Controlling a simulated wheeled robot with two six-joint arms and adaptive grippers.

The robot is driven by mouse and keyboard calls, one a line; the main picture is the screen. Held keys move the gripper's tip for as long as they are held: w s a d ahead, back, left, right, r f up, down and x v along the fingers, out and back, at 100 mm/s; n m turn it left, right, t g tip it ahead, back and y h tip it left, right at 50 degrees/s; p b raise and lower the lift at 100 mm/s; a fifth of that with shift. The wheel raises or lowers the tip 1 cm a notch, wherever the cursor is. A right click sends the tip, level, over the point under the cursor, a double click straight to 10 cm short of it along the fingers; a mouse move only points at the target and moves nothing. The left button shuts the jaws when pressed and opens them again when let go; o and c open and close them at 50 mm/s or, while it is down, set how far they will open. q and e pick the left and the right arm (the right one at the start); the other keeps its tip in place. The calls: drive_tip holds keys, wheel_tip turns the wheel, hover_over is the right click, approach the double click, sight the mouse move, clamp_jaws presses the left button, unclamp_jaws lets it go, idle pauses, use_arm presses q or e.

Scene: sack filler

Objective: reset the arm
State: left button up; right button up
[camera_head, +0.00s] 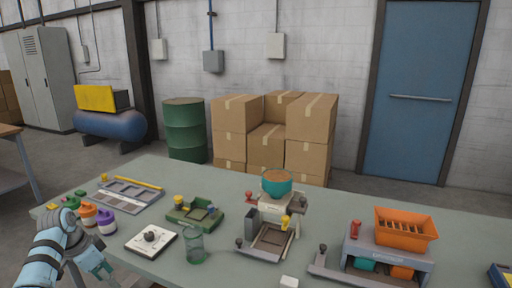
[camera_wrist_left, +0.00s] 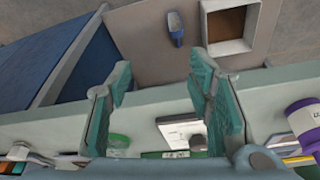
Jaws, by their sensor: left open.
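My left gripper (camera_head: 92,272) is at the near left edge of the table in the head view, its arm coming in from the left. In the left wrist view its two teal fingers (camera_wrist_left: 165,85) stand apart with nothing held between them. Beyond them the wrist view shows the table edge and the floor. The sack filler with a teal bowl (camera_head: 277,186) of brown material stands mid-table, well right of the gripper. My right gripper is not in view.
Small jars (camera_head: 88,212) stand just beyond my left gripper. A white square plate (camera_head: 151,240), a clear cup (camera_head: 195,246) and a green fixture (camera_head: 194,214) sit to its right. A machine with an orange hopper (camera_head: 405,232) stands at the right. Stacked boxes (camera_head: 270,135) are behind the table.

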use_arm(q)
drive_tip(key=s+d+f+n+g+y, duration=0.1)
drive_tip(key=s+d+f, duration=0.1)
drive_tip(key=s+f, duration=0.65)
drive_tip(key=s+d+f+n+y, duration=0.15)
drive_tip(key=s+f, duration=0.25)
drive_tip(key=f, duration=1)
drive_tip(key=s+d+f+n+g, duration=0.1)
drive_tip(key=s+d+f, duration=0.35)
drive_tip(key=f, duration=0.75)
drive_tip(key=s+d+f, duration=0.3)
drive_tip(key=s, duration=0.7)
drive_tip(key=s+d+f+n, duration=0.1)
drive_tip(key=s+d+f, duration=0.3)
drive_tip(key=s, duration=0.6)
drive_tip(key=s+d+f+n, duration=0.1)
drive_tip(key=s+d+f, duration=0.2)
drive_tip(key=s, duration=0.7)
drive_tip(key=shift+d+f, duration=0.15)
drive_tip(key=shift+d, duration=0.05)
drive_tip(key=shift+s, duration=0.1)
